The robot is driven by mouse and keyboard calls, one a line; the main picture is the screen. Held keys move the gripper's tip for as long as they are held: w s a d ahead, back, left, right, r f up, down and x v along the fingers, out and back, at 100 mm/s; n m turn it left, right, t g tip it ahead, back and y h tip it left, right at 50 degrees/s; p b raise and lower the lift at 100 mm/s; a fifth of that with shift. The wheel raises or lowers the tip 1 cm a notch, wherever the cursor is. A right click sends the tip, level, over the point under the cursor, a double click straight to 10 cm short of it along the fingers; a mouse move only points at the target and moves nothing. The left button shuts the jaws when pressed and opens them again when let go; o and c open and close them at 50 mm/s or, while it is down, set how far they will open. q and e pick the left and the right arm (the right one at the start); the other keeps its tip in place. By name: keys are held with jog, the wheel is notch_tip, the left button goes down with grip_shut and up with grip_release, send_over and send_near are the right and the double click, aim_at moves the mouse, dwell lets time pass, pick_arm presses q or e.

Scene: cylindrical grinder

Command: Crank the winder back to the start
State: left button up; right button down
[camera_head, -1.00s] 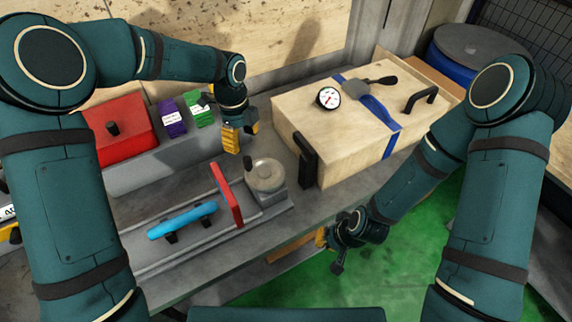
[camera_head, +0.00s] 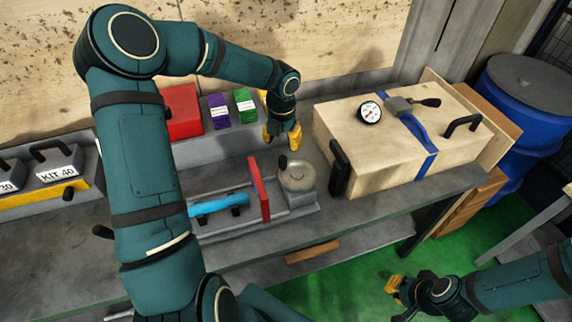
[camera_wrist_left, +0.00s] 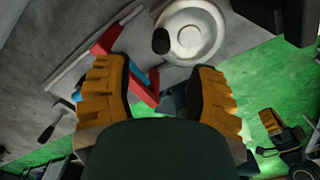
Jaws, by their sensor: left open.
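The winder is a round grey wheel (camera_head: 299,178) with a small black crank knob (camera_head: 283,161), standing at the right end of a grey slide on the bench. My left gripper (camera_head: 282,140) is just above and behind the knob, pointing down, open and empty. In the left wrist view the wheel (camera_wrist_left: 192,32) and its knob (camera_wrist_left: 161,41) lie beyond the two yellow fingers of my left gripper (camera_wrist_left: 160,78), apart from them. My right gripper (camera_head: 398,290) hangs low over the green floor, away from the bench; its finger opening is unclear.
A red upright plate (camera_head: 259,189) and a blue handle (camera_head: 217,204) stand left of the wheel. A wooden case with a black side handle (camera_head: 340,168) stands close on the right. Purple (camera_head: 219,112) and green (camera_head: 246,105) boxes and a red box (camera_head: 183,112) stand behind.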

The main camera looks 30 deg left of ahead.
aim_at(283, 164)
pick_arm(q)
notch_tip(283, 164, down, 10)
jog(key=shift+f+b, duration=0.1)
jog(key=shift+b, duration=0.35)
jog(key=shift+c, duration=0.5)
grip_shut()
